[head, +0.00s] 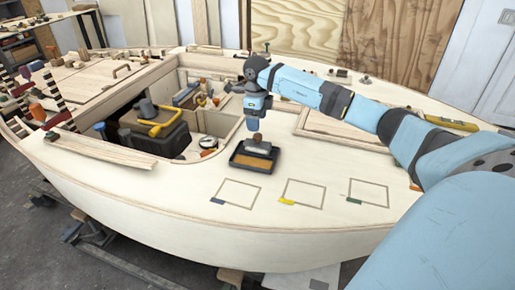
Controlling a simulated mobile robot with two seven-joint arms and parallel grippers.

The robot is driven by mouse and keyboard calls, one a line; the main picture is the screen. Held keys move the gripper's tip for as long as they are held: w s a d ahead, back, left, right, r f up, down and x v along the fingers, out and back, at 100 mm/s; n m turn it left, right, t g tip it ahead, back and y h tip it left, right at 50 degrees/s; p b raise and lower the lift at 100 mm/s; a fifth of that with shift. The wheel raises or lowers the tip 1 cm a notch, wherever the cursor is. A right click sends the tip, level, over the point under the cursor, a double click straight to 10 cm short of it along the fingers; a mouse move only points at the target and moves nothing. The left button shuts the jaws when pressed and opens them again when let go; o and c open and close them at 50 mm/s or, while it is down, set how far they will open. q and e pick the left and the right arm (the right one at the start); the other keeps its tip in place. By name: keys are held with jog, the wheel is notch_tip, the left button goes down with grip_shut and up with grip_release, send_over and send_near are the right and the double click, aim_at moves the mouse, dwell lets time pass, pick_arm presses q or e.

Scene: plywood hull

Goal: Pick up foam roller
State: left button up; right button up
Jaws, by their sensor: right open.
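My right gripper (254,126) comes in from the right and points straight down over a dark tray. It is open, and its fingers are small in this view. The black tray (238,167) lies on the pale deck and has an orange-brown inside. A small brown and dark piece (258,139) stands at the tray's back edge, right below the gripper. It may be part of the foam roller, but it is too small and too covered to be sure. I cannot tell whether the fingers touch it. My left gripper is not in view.
Three outlined rectangles with blue, yellow and green tabs lie on the bare deck in front. Left of the tray is an open cockpit with a black case (160,130) with a yellow handle. A yellow level (451,122) lies at the right.

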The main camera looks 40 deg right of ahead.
aim_at(258, 135)
jog(key=f, duration=0.9)
jog(key=shift+d, duration=0.2)
jog(key=shift+r, duration=0.1)
jog(key=c, duration=1.1)
